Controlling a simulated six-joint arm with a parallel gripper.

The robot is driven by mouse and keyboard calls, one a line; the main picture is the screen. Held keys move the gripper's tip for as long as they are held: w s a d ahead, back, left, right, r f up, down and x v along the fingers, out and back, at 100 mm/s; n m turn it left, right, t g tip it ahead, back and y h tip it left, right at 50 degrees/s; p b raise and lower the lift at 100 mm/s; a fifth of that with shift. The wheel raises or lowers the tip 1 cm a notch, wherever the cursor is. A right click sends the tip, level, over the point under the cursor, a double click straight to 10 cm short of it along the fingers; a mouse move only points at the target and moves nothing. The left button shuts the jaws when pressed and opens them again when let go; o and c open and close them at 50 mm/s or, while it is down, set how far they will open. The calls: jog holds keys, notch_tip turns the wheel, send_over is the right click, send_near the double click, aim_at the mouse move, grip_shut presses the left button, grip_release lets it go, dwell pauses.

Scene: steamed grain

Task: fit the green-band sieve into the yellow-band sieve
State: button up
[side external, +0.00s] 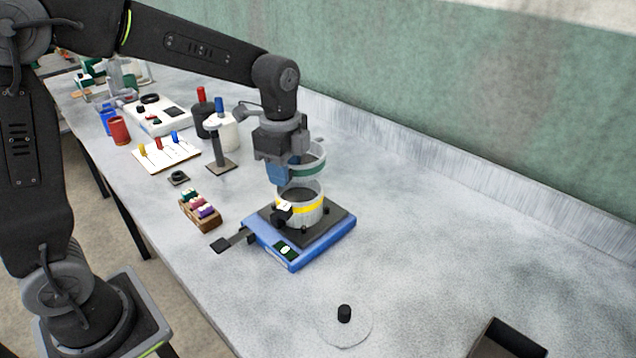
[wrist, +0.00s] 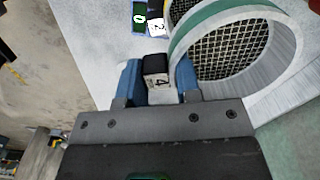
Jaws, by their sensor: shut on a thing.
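The green-band sieve (side external: 313,166) is a clear ring with a green band. It is in the air above the yellow-band sieve (side external: 314,208), with a small gap between them. My gripper (side external: 278,174) is shut on its dark handle block, and in the wrist view the blue fingers (wrist: 158,84) grip this block, labelled 4. The green band and wire mesh of the green-band sieve (wrist: 228,52) fill the wrist view's upper right. The yellow-band sieve stands upright on the blue shaker (side external: 328,240). Its tab labelled 2 (wrist: 157,18) also shows in the wrist view.
A clear disc lid with a black knob (side external: 344,313) lies at the front. A dark tray (side external: 506,340) is at the lower right. A wooden block with coloured pieces (side external: 199,212) and a post on a plate (side external: 222,166) stand left of the shaker.

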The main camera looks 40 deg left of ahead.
aim_at(285, 205)
jog(key=shift+s+a, duration=0.1)
jog(key=shift+a, duration=0.1)
jog(key=shift+f, duration=1.9)
jog(key=shift+f, duration=0.9)
dwell(0.3)
jog(key=o, duration=1.4)
jog(key=shift+r, duration=3.55)
